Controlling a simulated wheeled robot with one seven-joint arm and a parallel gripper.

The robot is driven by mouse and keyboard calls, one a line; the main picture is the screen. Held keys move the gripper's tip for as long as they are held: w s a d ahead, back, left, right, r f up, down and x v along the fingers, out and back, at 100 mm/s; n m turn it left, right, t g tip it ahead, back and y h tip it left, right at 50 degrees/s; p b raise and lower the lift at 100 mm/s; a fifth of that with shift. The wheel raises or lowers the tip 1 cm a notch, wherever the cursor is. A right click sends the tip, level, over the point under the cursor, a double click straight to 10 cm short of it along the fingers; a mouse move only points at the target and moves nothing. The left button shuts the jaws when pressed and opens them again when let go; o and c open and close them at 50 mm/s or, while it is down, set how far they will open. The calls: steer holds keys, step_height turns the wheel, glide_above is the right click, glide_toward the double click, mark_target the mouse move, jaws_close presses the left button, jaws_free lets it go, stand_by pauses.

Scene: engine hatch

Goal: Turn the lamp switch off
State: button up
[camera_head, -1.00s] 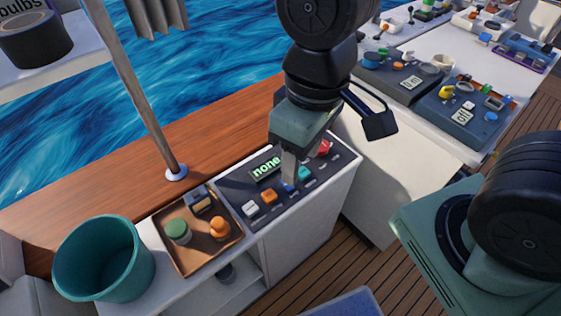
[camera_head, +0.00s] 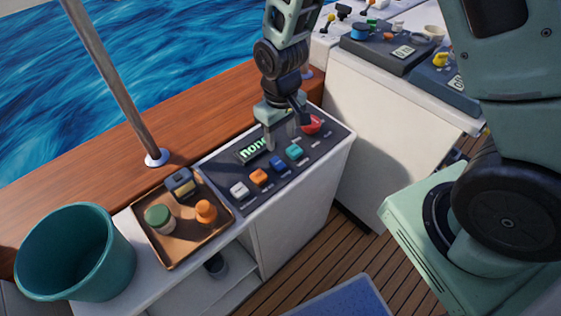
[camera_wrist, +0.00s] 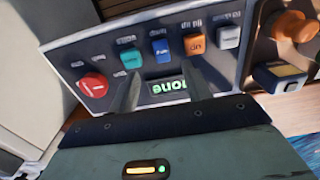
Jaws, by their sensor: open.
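The dark control panel (camera_head: 225,178) on the white cabinet carries a row of coloured rocker switches: white (camera_head: 240,189), orange (camera_head: 259,177), blue (camera_head: 277,164) and teal (camera_head: 294,151). The wrist view shows the blue switch (camera_wrist: 160,45), orange switch (camera_wrist: 195,44) and teal switch (camera_wrist: 131,59).
A brown tray (camera_head: 172,257) with a green-lidded jar, an orange item and a small dark box sits left of the panel. A teal bucket (camera_head: 75,255) stands further left. A metal pole (camera_head: 118,85) rises from the wooden ledge. More panels (camera_head: 390,50) are at the back right.

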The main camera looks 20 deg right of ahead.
mark_target(280, 165)
step_height(280, 165, down, 11)
steer(key=shift+f, duration=0.1)
stand_by(0.3)
